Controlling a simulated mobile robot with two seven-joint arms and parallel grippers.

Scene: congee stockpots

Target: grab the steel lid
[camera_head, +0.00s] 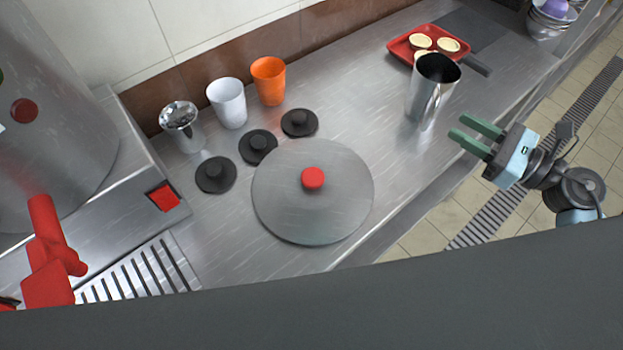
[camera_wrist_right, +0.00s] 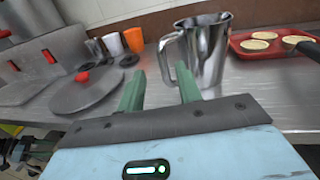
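The steel lid (camera_head: 310,217) is a large flat grey disc with a red knob (camera_head: 312,178) at its middle. It lies on the steel counter, and it also shows at the left of the right wrist view (camera_wrist_right: 88,94). My right gripper (camera_head: 459,126) is open and empty, out past the counter's front edge, to the right of the lid and well apart from it. Its two green fingers (camera_wrist_right: 160,74) show spread in the right wrist view. My left gripper is not in view.
A steel pitcher (camera_head: 428,95) stands near my right gripper. A red tray (camera_head: 402,52) with round pastries is behind it. Several black small lids (camera_head: 216,175) and cups (camera_head: 228,104) stand behind the lid. A large pot (camera_head: 60,100) and red tap (camera_head: 55,240) are left.

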